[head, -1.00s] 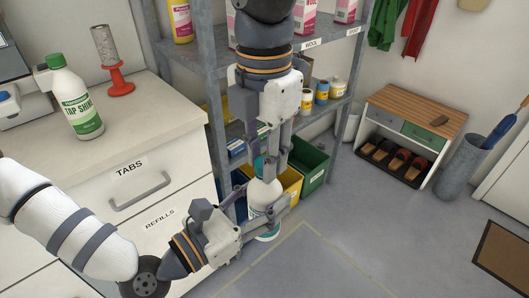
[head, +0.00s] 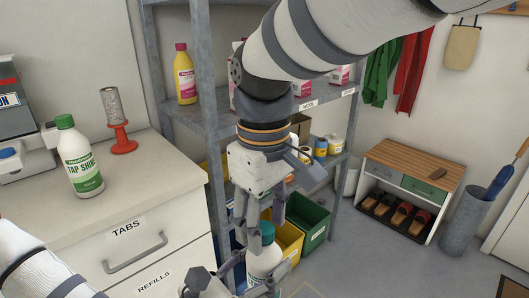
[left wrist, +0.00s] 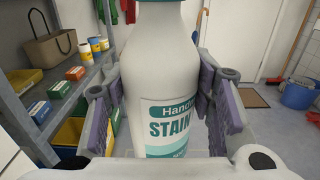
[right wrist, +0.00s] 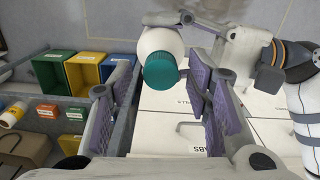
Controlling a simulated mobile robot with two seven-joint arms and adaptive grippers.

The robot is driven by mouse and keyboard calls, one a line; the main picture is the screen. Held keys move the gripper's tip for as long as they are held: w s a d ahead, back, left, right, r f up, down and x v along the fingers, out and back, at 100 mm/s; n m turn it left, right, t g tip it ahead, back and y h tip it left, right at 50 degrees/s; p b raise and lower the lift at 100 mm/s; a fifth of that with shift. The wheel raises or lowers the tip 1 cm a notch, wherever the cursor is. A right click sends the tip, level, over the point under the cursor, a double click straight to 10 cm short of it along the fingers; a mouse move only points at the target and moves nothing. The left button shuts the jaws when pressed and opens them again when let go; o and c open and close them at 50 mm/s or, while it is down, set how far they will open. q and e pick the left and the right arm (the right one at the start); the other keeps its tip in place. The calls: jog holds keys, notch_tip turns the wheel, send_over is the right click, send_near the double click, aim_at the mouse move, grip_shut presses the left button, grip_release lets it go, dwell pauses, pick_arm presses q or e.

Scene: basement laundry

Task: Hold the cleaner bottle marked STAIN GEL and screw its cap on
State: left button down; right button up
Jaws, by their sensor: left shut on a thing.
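The white STAIN GEL bottle (head: 264,262) is upright, shut in my left gripper (head: 240,286). In the left wrist view, the purple-padded fingers of my left gripper (left wrist: 163,95) press both sides of the bottle (left wrist: 165,60). The teal cap (head: 267,232) sits on top of the bottle; how far it is screwed down cannot be told. My right gripper (head: 260,212) points down just above the cap. In the right wrist view, my right gripper (right wrist: 162,95) is open and empty, with the cap (right wrist: 161,70) beyond its fingertips, between them.
A TAP SHINE bottle (head: 79,157) and a red stand with a grey roll (head: 118,120) are on the counter (head: 120,195) at left. A metal shelf (head: 190,120) with boxes and bins, including a green bin (head: 308,220), stands behind the grippers.

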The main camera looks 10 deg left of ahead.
jog(key=shift+r, duration=2.3)
jog(key=shift+c, duration=0.4)
jog(key=n, duration=0.3)
jog(key=r+n, duration=0.1)
jog(key=shift+s+a+n, duration=0.2)
jog(key=shift+s+n, duration=0.05)
jog(key=shift+n, duration=0.15)
jog(key=n, duration=0.1)
jog(key=r+n, duration=0.1)
jog(key=n, duration=0.2)
jog(key=r+n, duration=0.1)
jog(key=n, duration=0.2)
jog(key=shift+w+d+r+n, duration=0.2)
jog(key=shift+w+n, duration=0.05)
jog(key=shift+n, duration=0.05)
